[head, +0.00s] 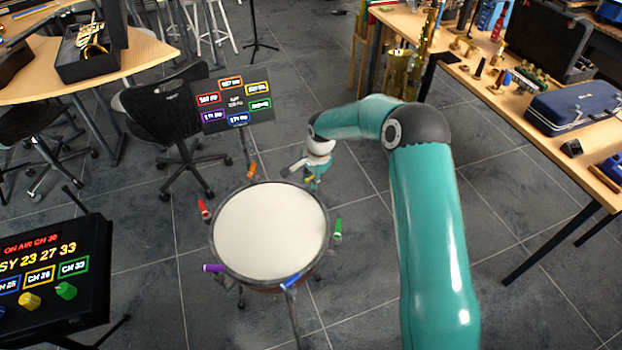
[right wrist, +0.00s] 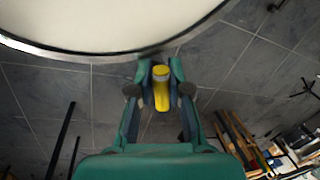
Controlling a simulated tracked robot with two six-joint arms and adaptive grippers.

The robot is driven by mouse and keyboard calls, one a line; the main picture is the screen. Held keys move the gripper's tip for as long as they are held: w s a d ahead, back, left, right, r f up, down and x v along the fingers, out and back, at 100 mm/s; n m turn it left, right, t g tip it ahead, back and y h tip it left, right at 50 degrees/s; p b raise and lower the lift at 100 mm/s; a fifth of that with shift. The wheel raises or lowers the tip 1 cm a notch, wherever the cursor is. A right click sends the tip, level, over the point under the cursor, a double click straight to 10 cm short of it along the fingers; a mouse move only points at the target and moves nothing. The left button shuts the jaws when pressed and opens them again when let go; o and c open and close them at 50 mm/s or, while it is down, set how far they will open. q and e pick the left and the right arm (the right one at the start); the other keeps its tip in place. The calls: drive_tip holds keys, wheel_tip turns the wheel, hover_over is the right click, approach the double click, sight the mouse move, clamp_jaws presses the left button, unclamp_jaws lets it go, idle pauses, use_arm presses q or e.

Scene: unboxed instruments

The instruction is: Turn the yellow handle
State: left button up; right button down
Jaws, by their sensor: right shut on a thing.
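A drum (head: 270,232) with a white head stands in the middle of the head view, with coloured handles around its rim. The yellow handle (right wrist: 161,88) shows in the right wrist view, upright between the fingers beside the rim. My right gripper (right wrist: 160,73) is shut on it, with one finger on each side. In the head view my right gripper (head: 313,180) is at the drum's upper right edge and mostly hides the yellow handle. My left gripper is not in view.
Other handles on the rim are red (head: 204,210), orange (head: 252,170), green (head: 338,228), purple (head: 214,268) and blue (head: 290,281). A labelled sign (head: 233,101) stands behind the drum. A console (head: 50,275) with knobs is at lower left. A crowded table (head: 480,95) is at right.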

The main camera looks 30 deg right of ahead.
drive_tip(key=shift+n, duration=0.4)
drive_tip(key=n+b, duration=0.1)
drive_tip(key=n, duration=0.2)
drive_tip(key=shift+d+y+b, duration=0.1)
drive_tip(key=shift+y+b, duration=0.2)
drive_tip(key=shift+y, duration=0.1)
drive_tip(key=n, duration=0.3)
drive_tip(key=shift+s+n+y+b, duration=0.1)
drive_tip(key=shift+n+y+b, duration=0.2)
drive_tip(key=shift+b, duration=0.1)
drive_tip(key=n+g, duration=0.1)
drive_tip(key=n, duration=0.2)
drive_tip(key=shift+d+r+n, duration=0.1)
drive_tip(key=shift+d+n, duration=0.05)
drive_tip(key=shift+n, duration=0.15)
drive_tip(key=n, duration=0.2)
drive_tip(key=n+g, duration=0.1)
drive_tip(key=n, duration=0.1)
drive_tip(key=shift+s+d+n+y, duration=0.1)
drive_tip(key=shift+d+n+y, duration=0.1)
drive_tip(key=shift+n+y, duration=0.1)
drive_tip(key=c, duration=1.1)
unclamp_jaws()
